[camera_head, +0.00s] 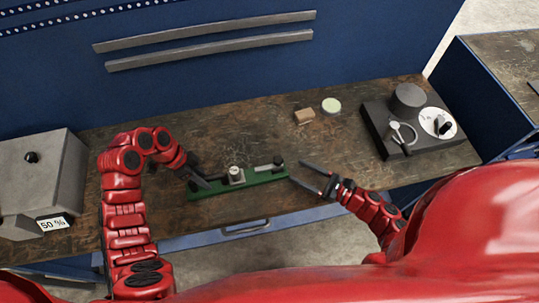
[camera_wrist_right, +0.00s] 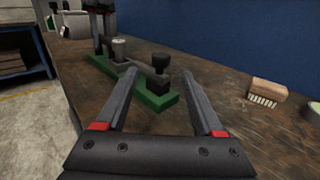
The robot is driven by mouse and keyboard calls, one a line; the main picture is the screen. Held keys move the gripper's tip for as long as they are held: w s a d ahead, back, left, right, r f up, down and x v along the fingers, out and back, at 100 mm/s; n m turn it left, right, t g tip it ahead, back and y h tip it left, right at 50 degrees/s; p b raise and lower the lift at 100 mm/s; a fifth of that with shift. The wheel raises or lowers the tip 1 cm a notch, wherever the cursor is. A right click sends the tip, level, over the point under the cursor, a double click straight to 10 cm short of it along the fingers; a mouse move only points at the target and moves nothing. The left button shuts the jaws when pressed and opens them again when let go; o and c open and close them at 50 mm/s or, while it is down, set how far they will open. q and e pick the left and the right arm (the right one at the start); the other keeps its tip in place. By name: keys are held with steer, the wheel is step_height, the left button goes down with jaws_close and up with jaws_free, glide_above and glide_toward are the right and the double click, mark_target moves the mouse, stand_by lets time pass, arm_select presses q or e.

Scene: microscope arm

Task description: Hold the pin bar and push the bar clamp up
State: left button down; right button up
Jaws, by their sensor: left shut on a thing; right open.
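A green base (camera_head: 262,184) lies on the bench, carrying a thin grey bar with a light metal block (camera_head: 236,174) near its middle, probably the bar clamp. A black knob and post (camera_head: 278,162) stand at the right end, and the knob also shows in the right wrist view (camera_wrist_right: 160,60). My left gripper (camera_head: 205,184) is shut at the left end of the assembly, apparently on the pin bar; its fingers hide that end. My right gripper (camera_head: 297,171) is open and empty beside the right end. In the right wrist view, the post appears between its fingertips (camera_wrist_right: 158,72); contact cannot be told.
A brown brush-like block (camera_head: 304,116) and a pale round disc (camera_head: 331,105) lie behind. A dark instrument stand (camera_head: 376,123) is at the right. A grey box (camera_head: 40,175) marked 50 % stands at the left. The bench between is clear.

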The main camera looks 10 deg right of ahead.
mark_target(269, 167)
steer(key=x, duration=1.2)
steer(key=shift+d, duration=0.1)
jaws_close()
stand_by(1.0)
